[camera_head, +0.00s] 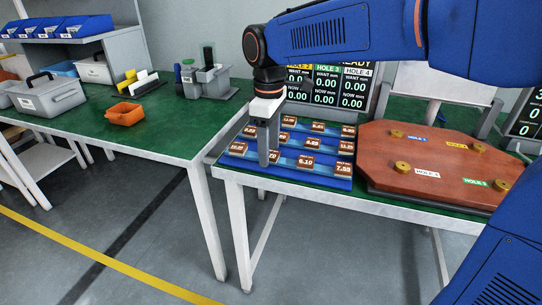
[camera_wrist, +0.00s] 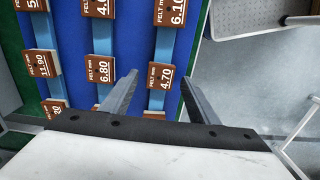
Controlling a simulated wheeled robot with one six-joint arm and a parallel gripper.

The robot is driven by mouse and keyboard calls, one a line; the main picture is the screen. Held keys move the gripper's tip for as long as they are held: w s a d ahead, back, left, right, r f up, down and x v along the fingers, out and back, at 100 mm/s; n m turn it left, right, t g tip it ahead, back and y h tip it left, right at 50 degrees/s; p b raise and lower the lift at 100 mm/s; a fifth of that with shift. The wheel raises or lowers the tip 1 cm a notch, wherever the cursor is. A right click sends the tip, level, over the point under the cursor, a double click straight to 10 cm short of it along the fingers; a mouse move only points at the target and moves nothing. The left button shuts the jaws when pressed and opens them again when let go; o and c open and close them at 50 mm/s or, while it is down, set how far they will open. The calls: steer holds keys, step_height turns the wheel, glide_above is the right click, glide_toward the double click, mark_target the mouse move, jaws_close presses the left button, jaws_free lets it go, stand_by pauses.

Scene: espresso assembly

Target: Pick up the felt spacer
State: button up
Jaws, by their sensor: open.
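Several brown felt spacers with white thickness labels lie in rows on blue rails of a blue rack (camera_head: 322,183). In the wrist view, the spacer marked 4.70 (camera_wrist: 160,77) lies between the fingers of my gripper (camera_wrist: 160,88), which are open on either side of it. I cannot tell whether they touch it. The spacer marked 6.80 (camera_wrist: 103,71) is left of the fingers, and the one marked 6.10 (camera_wrist: 170,12) is beyond them. In the head view, my gripper (camera_head: 268,160) points down over the rack's front row and partly hides it; the 6.10 spacer (camera_head: 305,162) is just to its right.
A brown board (camera_head: 440,150) with several brass pieces and HOLE labels stands right of the rack. Screens (camera_head: 325,90) stand behind the rack. The left green bench (camera_head: 170,135) holds an orange bin (camera_head: 125,114) and grey boxes. Its front part is clear.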

steer(key=shift+c, duration=0.3)
steer(key=c, duration=1.1)
steer(key=shift+r, duration=0.15)
